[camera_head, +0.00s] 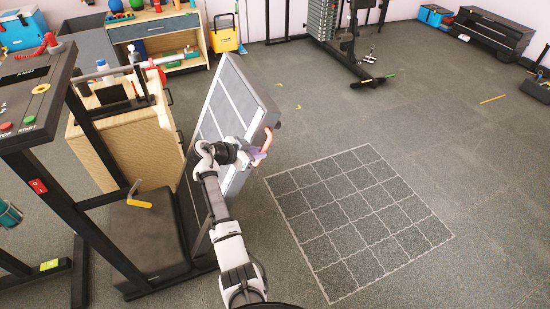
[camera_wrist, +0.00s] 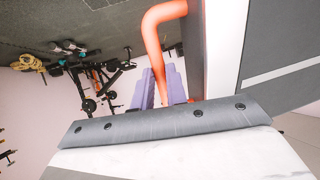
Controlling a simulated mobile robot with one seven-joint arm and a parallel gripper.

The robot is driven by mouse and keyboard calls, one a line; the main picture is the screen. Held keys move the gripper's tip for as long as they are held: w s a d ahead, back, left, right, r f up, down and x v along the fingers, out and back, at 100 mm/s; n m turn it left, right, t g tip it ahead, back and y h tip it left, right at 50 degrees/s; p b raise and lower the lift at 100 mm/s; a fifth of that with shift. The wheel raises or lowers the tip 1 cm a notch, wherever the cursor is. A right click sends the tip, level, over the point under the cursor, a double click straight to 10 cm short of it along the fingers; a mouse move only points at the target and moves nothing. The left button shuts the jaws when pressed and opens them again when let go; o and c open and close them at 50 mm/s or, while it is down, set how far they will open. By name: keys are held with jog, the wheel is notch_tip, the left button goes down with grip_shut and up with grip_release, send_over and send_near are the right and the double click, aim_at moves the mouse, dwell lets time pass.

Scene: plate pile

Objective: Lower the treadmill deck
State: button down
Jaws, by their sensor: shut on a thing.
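The treadmill deck (camera_head: 212,112) stands folded up and steeply tilted beside the treadmill's black frame (camera_head: 97,205). An orange bar handle (camera_head: 267,138) sticks out from its right edge. The handle also shows in the wrist view (camera_wrist: 155,38), running down to my purple fingers. My gripper (camera_head: 258,156) is at the deck's right side, shut on the orange handle. The exact grip is partly hidden behind the grey wrist part in the wrist view. A yellow lever (camera_head: 140,199) sits low on the treadmill frame.
A white-lined grid (camera_head: 360,215) marks clear floor to the right of the deck. A wooden cabinet (camera_head: 125,145) stands behind the treadmill frame at left. A weight machine (camera_head: 345,35) and a black bench (camera_head: 490,35) stand at the back.

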jog(key=shift+h, duration=0.4)
jog(key=v, duration=0.5)
jog(key=shift+w+a+f, duration=0.15)
jog(key=shift+w+a, duration=0.1)
jog(key=shift+w, duration=0.1)
